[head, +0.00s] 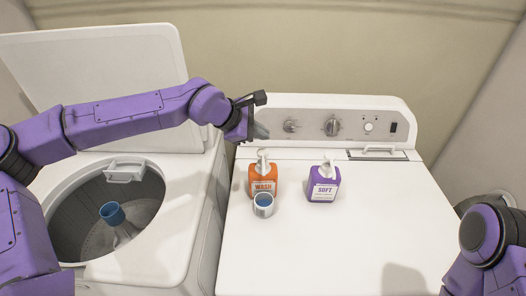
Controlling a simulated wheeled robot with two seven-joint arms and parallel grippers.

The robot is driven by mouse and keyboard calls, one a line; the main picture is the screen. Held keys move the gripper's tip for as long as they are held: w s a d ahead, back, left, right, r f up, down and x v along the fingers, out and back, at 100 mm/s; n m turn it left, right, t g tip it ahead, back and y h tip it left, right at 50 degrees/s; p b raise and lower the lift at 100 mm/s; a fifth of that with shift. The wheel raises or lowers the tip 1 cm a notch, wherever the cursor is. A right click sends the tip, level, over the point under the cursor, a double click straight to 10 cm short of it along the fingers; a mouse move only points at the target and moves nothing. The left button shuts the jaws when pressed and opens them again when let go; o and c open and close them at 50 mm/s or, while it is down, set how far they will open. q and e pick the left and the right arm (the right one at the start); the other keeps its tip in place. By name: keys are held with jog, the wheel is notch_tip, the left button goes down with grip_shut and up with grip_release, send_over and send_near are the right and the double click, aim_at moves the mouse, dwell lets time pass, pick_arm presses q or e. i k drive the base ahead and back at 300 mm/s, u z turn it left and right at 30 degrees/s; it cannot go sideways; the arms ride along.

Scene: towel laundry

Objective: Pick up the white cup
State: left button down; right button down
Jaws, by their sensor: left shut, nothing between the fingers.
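The white cup (263,211) stands upright on the dryer top, directly in front of the orange WASH bottle (262,182). Its open top faces up and shows blue inside; whether this is liquid or lining I cannot tell. My left gripper (261,131) is shut and empty, at the dryer's back left near the control panel. It is above and behind the cup and bottle, apart from both. Only part of my right arm shows at the lower right; its gripper is out of the frame.
A purple SOFT bottle (324,184) stands right of the cup. The white dryer top (360,225) is clear to the right and front. At left, the open washer (170,250) has its lid (90,70) raised. The dryer's control panel (350,122) rises behind.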

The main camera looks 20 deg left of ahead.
aim_at(264, 202)
jog(key=k, duration=1)
